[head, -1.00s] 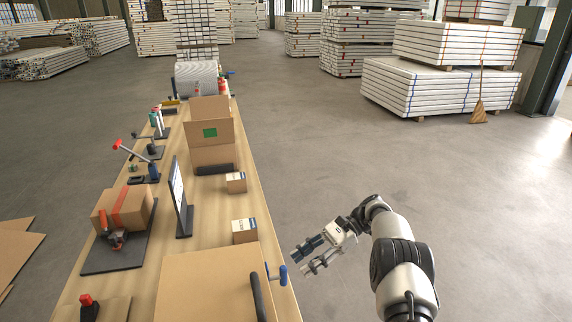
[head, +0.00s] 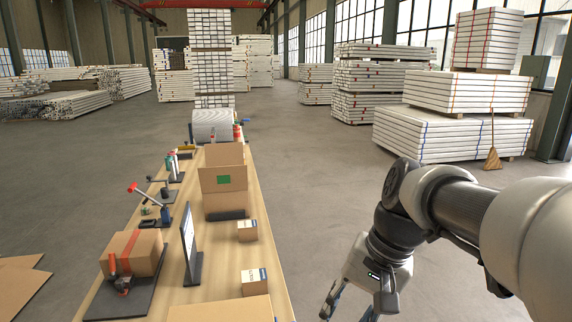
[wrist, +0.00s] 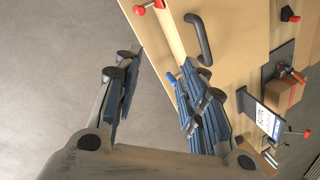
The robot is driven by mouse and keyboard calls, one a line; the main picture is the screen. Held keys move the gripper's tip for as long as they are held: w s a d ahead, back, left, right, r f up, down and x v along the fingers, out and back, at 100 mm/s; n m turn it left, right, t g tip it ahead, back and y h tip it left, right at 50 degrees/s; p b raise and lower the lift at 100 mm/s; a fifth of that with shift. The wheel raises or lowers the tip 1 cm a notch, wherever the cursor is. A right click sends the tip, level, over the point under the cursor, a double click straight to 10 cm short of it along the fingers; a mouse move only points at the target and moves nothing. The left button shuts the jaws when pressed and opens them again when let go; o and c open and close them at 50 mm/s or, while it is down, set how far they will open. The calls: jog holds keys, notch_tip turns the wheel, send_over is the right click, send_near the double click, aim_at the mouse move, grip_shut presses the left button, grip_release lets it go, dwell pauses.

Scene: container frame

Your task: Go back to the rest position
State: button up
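My gripper (head: 346,309) is at the lower right of the head view, beside the right edge of the long wooden table (head: 262,184), over open floor. Its fingertips are partly cut off by the bottom of the head view. In the wrist view my gripper (wrist: 155,105) has its two fingers spread apart with only floor and the table's edge between them. It is empty. The table (wrist: 235,45) lies beyond the right-hand finger.
The table bears an open carton (head: 225,200), two small boxes (head: 248,231) (head: 254,282), a dark upright panel (head: 191,243) and a red-taped box (head: 132,252). Stacked white planks (head: 455,135) stand at the back right. The floor right of the table is clear.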

jog(key=s+d+f+n+t+h, duration=0.1)
jog(key=s+d+n+t, duration=0.1)
jog(key=s, duration=0.5)
jog(key=s+d+f+n+t+h, duration=0.2)
jog(key=s+n, duration=0.1)
jog(key=s, duration=0.4)
jog(key=shift+s+f, duration=0.2)
jog(key=shift+s, duration=0.1)
jog(key=shift+d, duration=0.1)
